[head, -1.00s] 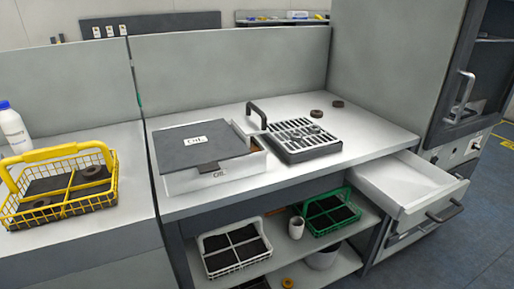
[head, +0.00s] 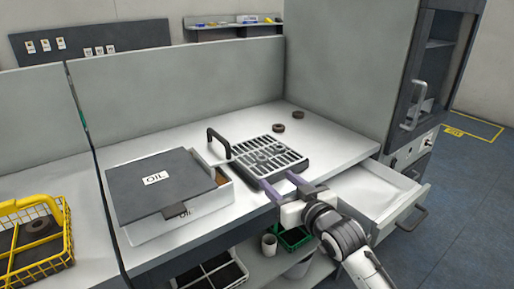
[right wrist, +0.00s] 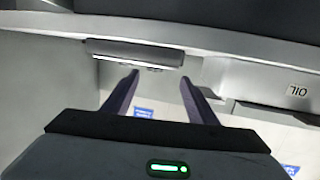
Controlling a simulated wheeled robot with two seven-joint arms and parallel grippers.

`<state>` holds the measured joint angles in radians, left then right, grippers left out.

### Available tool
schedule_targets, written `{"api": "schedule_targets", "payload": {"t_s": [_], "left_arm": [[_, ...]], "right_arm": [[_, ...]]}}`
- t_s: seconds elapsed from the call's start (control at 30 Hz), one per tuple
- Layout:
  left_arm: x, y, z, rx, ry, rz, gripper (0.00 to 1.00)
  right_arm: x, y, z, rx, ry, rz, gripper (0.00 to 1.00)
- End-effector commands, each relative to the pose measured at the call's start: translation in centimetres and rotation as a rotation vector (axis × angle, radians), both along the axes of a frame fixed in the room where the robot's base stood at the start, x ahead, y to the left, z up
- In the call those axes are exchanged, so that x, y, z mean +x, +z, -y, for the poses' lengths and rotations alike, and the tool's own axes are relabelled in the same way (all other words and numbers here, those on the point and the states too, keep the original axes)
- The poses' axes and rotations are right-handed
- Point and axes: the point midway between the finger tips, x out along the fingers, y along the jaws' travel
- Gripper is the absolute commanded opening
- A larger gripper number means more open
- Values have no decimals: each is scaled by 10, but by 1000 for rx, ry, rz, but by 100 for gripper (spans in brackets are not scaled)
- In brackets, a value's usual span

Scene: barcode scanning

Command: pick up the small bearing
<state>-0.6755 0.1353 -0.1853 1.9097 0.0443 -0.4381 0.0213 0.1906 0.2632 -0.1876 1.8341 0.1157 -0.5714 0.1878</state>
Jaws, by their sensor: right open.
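I cannot tell for sure which is the small bearing. My right gripper (head: 280,181) is open and empty, at the table's front edge just in front of the rack. Its two fingers (right wrist: 158,78) show apart in the right wrist view, with no bearing seen there. My left gripper is not in view.
A white OIL box (head: 200,205) with a dark lid stands left of the rack. A yellow basket (head: 62,212) is at far left. Bare table lies right of the rack.

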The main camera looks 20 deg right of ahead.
Motion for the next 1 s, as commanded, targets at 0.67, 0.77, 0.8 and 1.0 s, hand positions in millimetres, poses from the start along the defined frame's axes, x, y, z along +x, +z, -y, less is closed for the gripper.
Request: {"api": "schedule_targets", "payload": {"t_s": [0.67, 0.77, 0.8, 1.0], "left_arm": [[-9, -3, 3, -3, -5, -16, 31], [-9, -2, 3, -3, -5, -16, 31], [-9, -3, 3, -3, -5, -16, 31], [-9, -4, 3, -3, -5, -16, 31]], "right_arm": [[72, 6, -4, 2, -4, 21, 52], [87, 4, -4, 3, -4, 21, 52], [91, 2, -4, 3, -4, 21, 52], [107, -1, -7, 3, -3, 21, 52]]}}
